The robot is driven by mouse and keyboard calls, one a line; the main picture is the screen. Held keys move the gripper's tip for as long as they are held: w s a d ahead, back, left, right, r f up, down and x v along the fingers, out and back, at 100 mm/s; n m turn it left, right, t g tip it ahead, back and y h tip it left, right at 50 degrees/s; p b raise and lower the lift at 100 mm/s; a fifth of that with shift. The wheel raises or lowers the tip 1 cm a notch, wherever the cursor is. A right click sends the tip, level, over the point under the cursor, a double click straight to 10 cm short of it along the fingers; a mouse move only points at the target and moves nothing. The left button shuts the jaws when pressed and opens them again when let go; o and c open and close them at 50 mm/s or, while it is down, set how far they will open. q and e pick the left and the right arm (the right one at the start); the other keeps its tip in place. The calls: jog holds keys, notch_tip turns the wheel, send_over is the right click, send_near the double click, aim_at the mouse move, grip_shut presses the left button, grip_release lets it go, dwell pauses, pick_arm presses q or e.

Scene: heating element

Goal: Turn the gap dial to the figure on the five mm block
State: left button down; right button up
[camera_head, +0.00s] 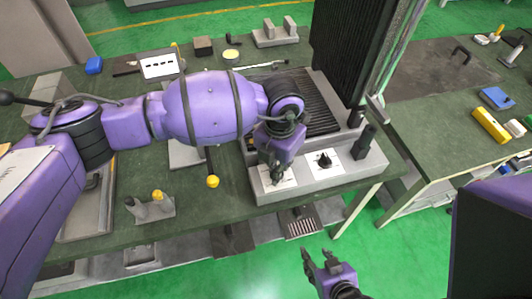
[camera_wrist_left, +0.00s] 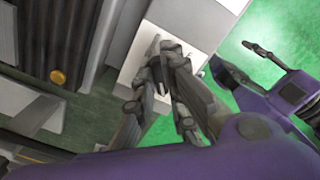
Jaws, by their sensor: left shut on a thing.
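A grey control panel (camera_head: 340,178) on the bench's front edge has two dials on white plates. The right dial (camera_head: 323,160) is a black knob standing free. My left gripper (camera_head: 275,177) reaches down over the left plate and hides most of it. In the left wrist view, my left gripper (camera_wrist_left: 164,70) is shut on a dark knob (camera_wrist_left: 157,76) above a white plate (camera_wrist_left: 148,48). The plate's figures cannot be read. I cannot tell which block is the five mm one. My right gripper (camera_head: 319,256) is open and empty, below the bench front.
A white card (camera_head: 159,64) with black marks stands at the back left. Behind the panel are a ribbed grey bed (camera_head: 318,118) and a tall black finned unit (camera_head: 350,50). A yellow-knobbed lever (camera_head: 212,181) stands left of the panel. Green floor lies free in front.

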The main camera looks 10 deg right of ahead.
pick_arm(q)
jog(key=shift+w+r+n, duration=0.1)
jog(key=shift+r+n, duration=0.05)
jog(key=shift+n, duration=0.45)
pick_arm(e)
jog(key=shift+w+r, duration=0.35)
jog(key=shift+r, duration=0.2)
pick_arm(q)
jog(key=shift+p, duration=0.3)
pick_arm(e)
jog(key=shift+s+a, duration=0.1)
pick_arm(q)
jog(key=c, duration=1.8)
grip_release()
notch_tip(320, 180, up, 12)
pick_arm(e)
jog(key=shift+s+f, duration=0.15)
jog(key=shift+s, duration=0.1)
pick_arm(q)
jog(key=shift+f, duration=0.2)
pick_arm(e)
jog(key=shift+s, duration=0.1)
